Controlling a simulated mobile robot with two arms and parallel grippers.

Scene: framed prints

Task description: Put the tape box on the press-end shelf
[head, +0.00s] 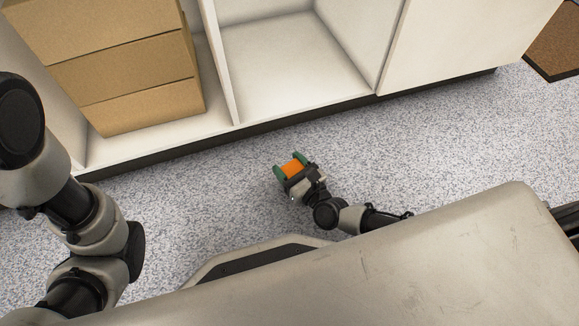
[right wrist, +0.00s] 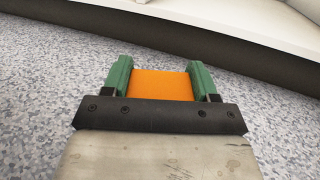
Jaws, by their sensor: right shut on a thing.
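An orange box (head: 293,169), which I take for the tape box, is between the green fingers of my right gripper (head: 291,167). The gripper is shut on it, over the speckled floor in front of a white shelf unit. In the right wrist view the orange box (right wrist: 162,85) fills the space between the two green fingers of the gripper (right wrist: 160,80). The open white compartment (head: 290,55) above the gripper in the head view is empty; whether it is the press-end shelf I cannot tell. My left arm shows at the left, but its gripper is out of view.
Stacked cardboard boxes (head: 125,65) fill the compartment at the left. A white panel (head: 460,40) closes the unit at the right. A dark plinth (head: 300,117) runs along its base. A brown mat (head: 556,45) lies at the far right. The floor between is clear.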

